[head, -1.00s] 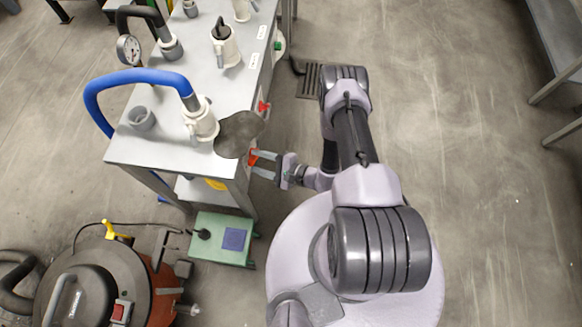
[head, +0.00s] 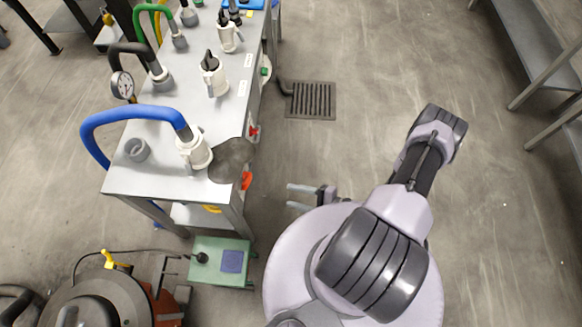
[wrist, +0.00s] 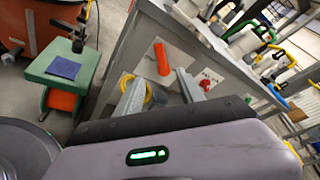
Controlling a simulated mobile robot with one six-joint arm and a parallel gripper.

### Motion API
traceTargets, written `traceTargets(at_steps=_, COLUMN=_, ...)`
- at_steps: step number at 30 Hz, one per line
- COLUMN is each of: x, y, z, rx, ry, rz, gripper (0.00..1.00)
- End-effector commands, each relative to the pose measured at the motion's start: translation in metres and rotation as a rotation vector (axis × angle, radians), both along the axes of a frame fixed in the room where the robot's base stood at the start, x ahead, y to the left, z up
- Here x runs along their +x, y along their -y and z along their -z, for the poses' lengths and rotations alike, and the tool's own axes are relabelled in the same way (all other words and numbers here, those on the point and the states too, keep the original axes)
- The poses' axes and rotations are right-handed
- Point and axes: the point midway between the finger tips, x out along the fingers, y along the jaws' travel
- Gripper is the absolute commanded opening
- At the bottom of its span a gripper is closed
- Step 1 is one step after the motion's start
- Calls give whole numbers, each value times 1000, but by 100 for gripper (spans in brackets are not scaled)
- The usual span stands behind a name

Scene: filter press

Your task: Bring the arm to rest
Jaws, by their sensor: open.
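My gripper (head: 290,197) is open and empty in the head view, beside the near right leg of the steel bench (head: 125,182) and apart from it. My arm is folded back above my round base, its elbow out to the right. In the wrist view the two fingers of my gripper (wrist: 155,76) stand apart with nothing held between them. Beyond them an orange handle (wrist: 161,58) shows on the bench side. It also shows in the head view (head: 246,180).
A red knob (head: 253,132) is on the bench side. A blue hose (head: 140,112) and white valves stand on the bench. A green step stool (head: 215,245) is at its foot. Grey shelving (head: 535,60) is at right. The floor between, with a drain grate (head: 310,100), is clear.

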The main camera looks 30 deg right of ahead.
Motion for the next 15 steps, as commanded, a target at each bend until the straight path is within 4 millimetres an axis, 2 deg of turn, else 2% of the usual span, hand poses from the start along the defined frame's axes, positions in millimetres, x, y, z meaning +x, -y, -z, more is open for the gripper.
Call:
traceTargets(at_steps=4, x=2, y=2, z=-3, rx=-4, ry=1, rz=-10, gripper=45)
traceTargets(at_steps=5, x=4, y=5, z=-8, rx=-10, ry=4, rz=-26, gripper=45)
traceTargets(at_steps=7, x=17, y=15, z=-33, rx=-39, ry=8, rz=-108, gripper=45)
traceTargets(at_steps=8, x=24, y=20, z=-50, rx=-56, ry=7, rz=-161, gripper=45)
traceTargets(at_steps=11, x=48, y=24, z=-123, rx=-153, ry=-13, rz=-382, gripper=45)
traceTargets(at_steps=12, x=54, y=20, z=-154, rx=-203, ry=-27, rz=-467, gripper=45)
traceTargets(at_steps=14, x=59, y=11, z=-198, rx=-291, ry=-50, rz=-584, gripper=45)
traceTargets(at_steps=15, x=60, y=4, z=-227, rx=-359, ry=-65, rz=-652, gripper=45)
